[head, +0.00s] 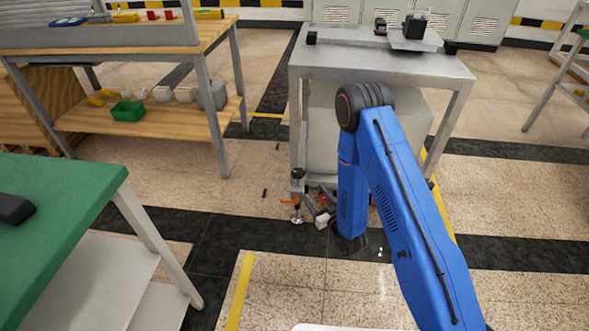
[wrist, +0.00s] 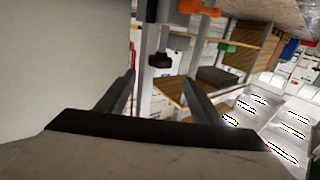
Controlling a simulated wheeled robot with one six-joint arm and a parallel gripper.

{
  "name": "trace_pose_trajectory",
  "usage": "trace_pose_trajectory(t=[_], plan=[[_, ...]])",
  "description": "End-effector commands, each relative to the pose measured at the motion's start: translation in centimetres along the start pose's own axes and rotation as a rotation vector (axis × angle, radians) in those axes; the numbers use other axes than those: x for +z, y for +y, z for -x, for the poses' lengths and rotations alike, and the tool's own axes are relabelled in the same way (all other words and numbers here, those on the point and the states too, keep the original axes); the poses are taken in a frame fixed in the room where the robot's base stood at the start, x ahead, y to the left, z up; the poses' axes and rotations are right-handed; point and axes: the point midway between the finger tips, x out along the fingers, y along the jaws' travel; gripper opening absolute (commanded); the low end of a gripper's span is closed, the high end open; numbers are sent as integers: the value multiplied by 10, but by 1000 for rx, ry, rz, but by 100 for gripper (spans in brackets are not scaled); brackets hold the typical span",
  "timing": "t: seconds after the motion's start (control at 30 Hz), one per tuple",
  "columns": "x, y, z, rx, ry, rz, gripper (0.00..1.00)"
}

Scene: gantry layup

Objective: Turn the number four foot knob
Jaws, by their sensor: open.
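A steel table (head: 385,62) stands on legs at the back centre. At the foot of its near left leg is a black knob (head: 298,174), with an orange piece (head: 290,201) just below it. My gripper (head: 313,205) is low by this foot, on its right side, open and empty. In the wrist view a black lobed knob (wrist: 160,61) lies beyond the two fingers (wrist: 165,92), roughly between them in the picture, apart from them. An orange piece (wrist: 206,8) shows at the top edge. No number is readable on the foot.
A green-topped table (head: 60,215) is at the left front, and a wooden bench with a green bin (head: 127,111) is behind it. A pale panel (wrist: 65,60) fills the left of the wrist view. Floor left of the foot is mostly clear, with small dark bits.

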Motion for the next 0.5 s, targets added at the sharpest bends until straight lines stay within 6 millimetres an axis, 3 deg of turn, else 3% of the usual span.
trace_pose_trajectory(t=[0.17, 0.5], plan=[[0, -1, -10, -2, 5, -1, 61], [-1, -1, -66, -2, 6, 0, 61]])
